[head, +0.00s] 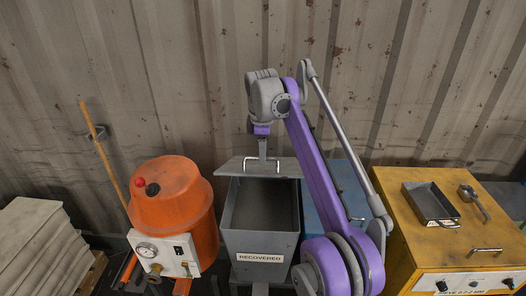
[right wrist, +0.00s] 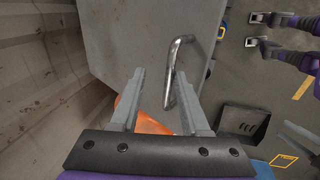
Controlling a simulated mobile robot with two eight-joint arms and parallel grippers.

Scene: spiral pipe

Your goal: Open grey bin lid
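The grey bin (head: 260,243), labelled RECOVERED, stands in the middle of the head view. Its grey lid (head: 232,166) is raised, and the dark inside of the bin shows below it. A bent metal handle (head: 289,163) is on the lid. My right gripper (head: 263,153) reaches down to the lid at the handle. In the right wrist view its fingers (right wrist: 161,74) are apart, with the handle (right wrist: 174,65) at the right finger and its near end between the fingers. The lid (right wrist: 130,35) fills the upper middle there. Contact is unclear. My left gripper is not in view.
An orange tank (head: 172,200) with a gauge stands left of the bin. A yellow machine (head: 400,240) with a tray (head: 431,205) and scoop stands to the right. A corrugated wall (head: 180,80) is close behind.

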